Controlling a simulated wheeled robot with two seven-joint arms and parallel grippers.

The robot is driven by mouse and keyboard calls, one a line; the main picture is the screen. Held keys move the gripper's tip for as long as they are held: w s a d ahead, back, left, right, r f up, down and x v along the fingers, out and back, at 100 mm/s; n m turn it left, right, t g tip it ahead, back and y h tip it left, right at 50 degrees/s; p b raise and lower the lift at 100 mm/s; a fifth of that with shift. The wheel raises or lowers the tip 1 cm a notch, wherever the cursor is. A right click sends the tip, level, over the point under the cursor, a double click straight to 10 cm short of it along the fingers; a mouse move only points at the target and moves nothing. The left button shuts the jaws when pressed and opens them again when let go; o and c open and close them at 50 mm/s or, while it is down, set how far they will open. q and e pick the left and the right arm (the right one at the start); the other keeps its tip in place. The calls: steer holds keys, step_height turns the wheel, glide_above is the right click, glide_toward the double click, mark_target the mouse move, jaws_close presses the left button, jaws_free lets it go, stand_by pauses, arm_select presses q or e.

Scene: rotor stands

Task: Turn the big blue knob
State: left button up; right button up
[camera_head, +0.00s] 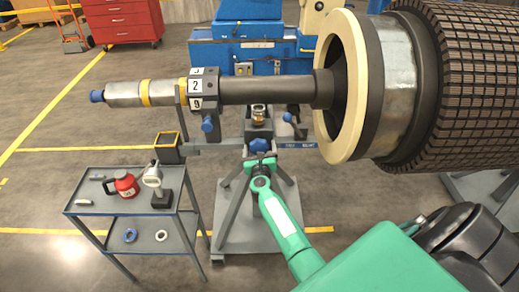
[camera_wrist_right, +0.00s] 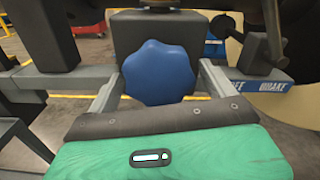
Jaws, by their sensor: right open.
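The big blue knob (camera_head: 259,145) is a lobed wheel on the front of the stand under the rotor shaft. It fills the middle of the right wrist view (camera_wrist_right: 160,70). My right gripper (camera_head: 261,158) is right in front of the knob. In the wrist view its two grey fingers (camera_wrist_right: 161,84) are spread, one on each side of the knob's lower half. I cannot tell whether they touch it. My left gripper is not in the head view.
The rotor shaft (camera_head: 265,89) runs above the gripper. Smaller blue knobs (camera_head: 208,124) sit nearby on the stand. A grey cart (camera_head: 108,204) with a red container (camera_head: 126,185) and a gauge (camera_head: 153,176) stands at left. Open floor lies between.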

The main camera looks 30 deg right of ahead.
steer(key=c, duration=1)
steer(key=shift+n, duration=0.3)
steer(key=n+p, duration=0.2)
steer(key=n, duration=0.3)
steer(key=shift+s+r+n, duration=0.1)
steer(key=shift+r+n, duration=0.05)
steer(key=shift+n, duration=0.25)
steer(key=n+p, duration=0.2)
steer(key=n, duration=0.4)
steer(key=shift+d+r, duration=0.1)
steer(key=shift+d, duration=0.05)
steer(key=n+p, duration=0.1)
steer(key=n, duration=0.2)
steer(key=shift+r+n+p, duration=0.1)
steer(key=shift+n+p, duration=0.25)
steer(key=shift+n, duration=0.05)
steer(key=n+p, duration=0.1)
steer(key=n, duration=0.2)
steer(key=shift+r+n, duration=0.1)
steer(key=shift+n, duration=0.3)
steer(key=n+p, duration=0.1)
steer(key=n, duration=0.3)
steer(key=shift+n+p, duration=0.45)
steer(key=shift+n, duration=0.95)
